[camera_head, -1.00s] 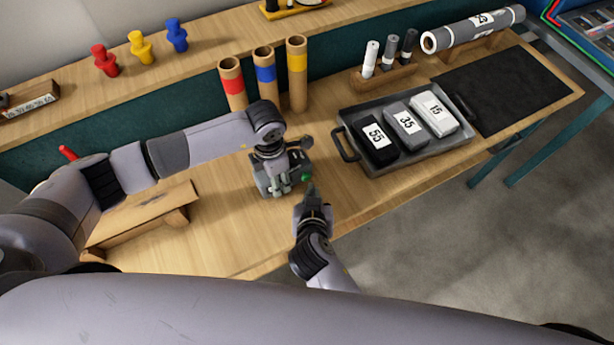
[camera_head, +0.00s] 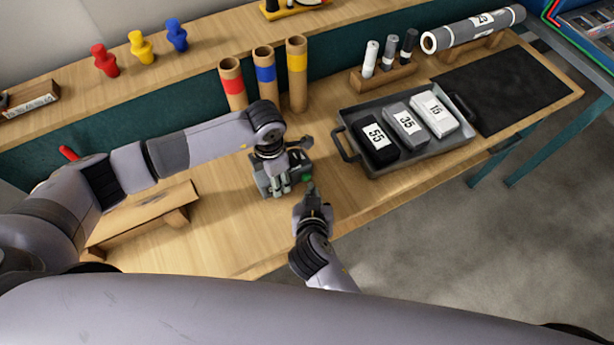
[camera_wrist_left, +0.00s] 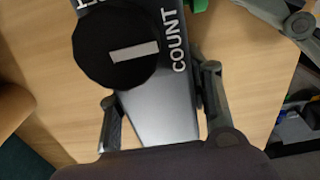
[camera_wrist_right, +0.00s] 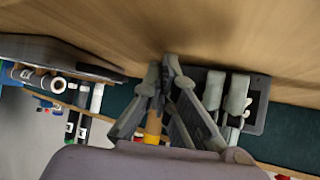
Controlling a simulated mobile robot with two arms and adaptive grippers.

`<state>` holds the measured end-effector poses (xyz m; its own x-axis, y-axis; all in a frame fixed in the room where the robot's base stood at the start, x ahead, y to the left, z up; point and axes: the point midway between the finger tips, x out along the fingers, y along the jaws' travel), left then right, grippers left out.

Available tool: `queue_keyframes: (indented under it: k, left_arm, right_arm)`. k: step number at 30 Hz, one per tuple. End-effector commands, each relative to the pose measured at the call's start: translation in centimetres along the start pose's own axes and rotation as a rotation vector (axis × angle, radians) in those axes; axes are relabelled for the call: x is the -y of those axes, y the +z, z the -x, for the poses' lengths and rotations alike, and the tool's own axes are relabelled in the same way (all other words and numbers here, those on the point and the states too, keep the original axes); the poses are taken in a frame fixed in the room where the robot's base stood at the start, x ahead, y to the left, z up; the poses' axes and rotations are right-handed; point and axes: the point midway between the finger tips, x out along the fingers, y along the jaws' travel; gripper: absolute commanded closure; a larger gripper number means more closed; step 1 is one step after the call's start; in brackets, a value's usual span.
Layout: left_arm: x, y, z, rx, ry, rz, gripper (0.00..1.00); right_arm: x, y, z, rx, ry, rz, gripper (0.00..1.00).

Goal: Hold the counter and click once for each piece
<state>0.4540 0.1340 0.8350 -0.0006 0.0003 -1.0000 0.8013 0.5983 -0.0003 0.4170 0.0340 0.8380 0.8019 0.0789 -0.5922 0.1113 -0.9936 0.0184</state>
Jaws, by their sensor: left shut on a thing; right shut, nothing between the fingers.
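The counter (camera_head: 268,181) is a grey box just above the bench. In the left wrist view its face (camera_wrist_left: 150,105) shows a black round dial (camera_wrist_left: 115,48), the word COUNT and part of a green button (camera_wrist_left: 197,5). The green button (camera_head: 307,179) faces right in the head view. My left gripper (camera_head: 280,186) is shut on the counter, with its fingers (camera_wrist_left: 160,102) on either side. My right gripper (camera_head: 311,191) is shut and empty, its tips close beside the button; whether they touch it is unclear. Its closed fingers (camera_wrist_right: 165,65) show in the right wrist view.
A grey tray (camera_head: 400,163) holds blocks marked 55, 35 and 15. Three cardboard tubes (camera_head: 297,85) with coloured bands stand behind the counter. Red, yellow and blue pieces (camera_head: 141,50) stand on the back shelf. A wooden stand (camera_head: 140,220) is at left. The bench front edge is near my right arm.

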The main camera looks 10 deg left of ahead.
Motion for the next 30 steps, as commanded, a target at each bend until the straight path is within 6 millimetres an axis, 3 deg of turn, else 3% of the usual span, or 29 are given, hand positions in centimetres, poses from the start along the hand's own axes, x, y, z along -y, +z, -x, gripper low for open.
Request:
queue_keyframes:
  k: [30]
  left_arm:
    - [-0.01,0.02,0.03,0.001,0.000,0.000,0.93]
  right_arm:
    - [0.58,-0.65,-0.83,0.000,0.001,0.000,1.00]
